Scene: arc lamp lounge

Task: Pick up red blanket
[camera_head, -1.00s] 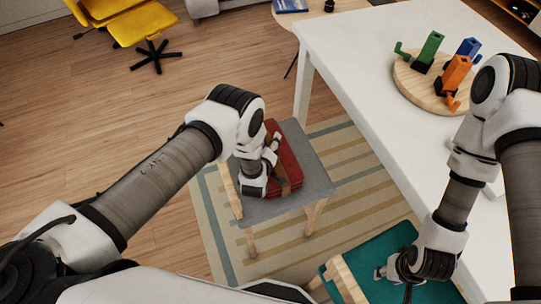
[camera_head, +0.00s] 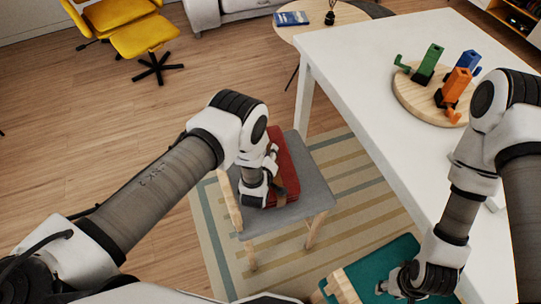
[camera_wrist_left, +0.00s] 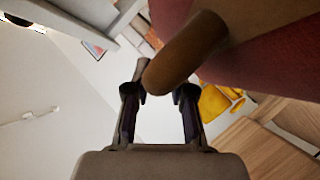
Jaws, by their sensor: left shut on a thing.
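The red blanket (camera_head: 289,163), a folded bundle with a brown strap, is at the grey chair seat (camera_head: 316,181), partly hidden by my left arm. I cannot tell whether it rests on the seat or is slightly raised. My left gripper (camera_head: 271,163) is at the bundle's left side, shut on its brown handle. In the left wrist view, the left gripper (camera_wrist_left: 160,92) has its fingers at the rounded brown handle, with the red blanket (camera_wrist_left: 275,62) beyond. My right gripper (camera_head: 384,284) is over the teal seat at the lower right; its fingers are too small to read.
A white table (camera_head: 385,95) stands at the right, with a round wooden board (camera_head: 415,98) holding green, blue and orange pieces. A teal chair seat (camera_head: 385,258) is below. A yellow chair (camera_head: 138,37) stands far left. Wooden floor lies open at left.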

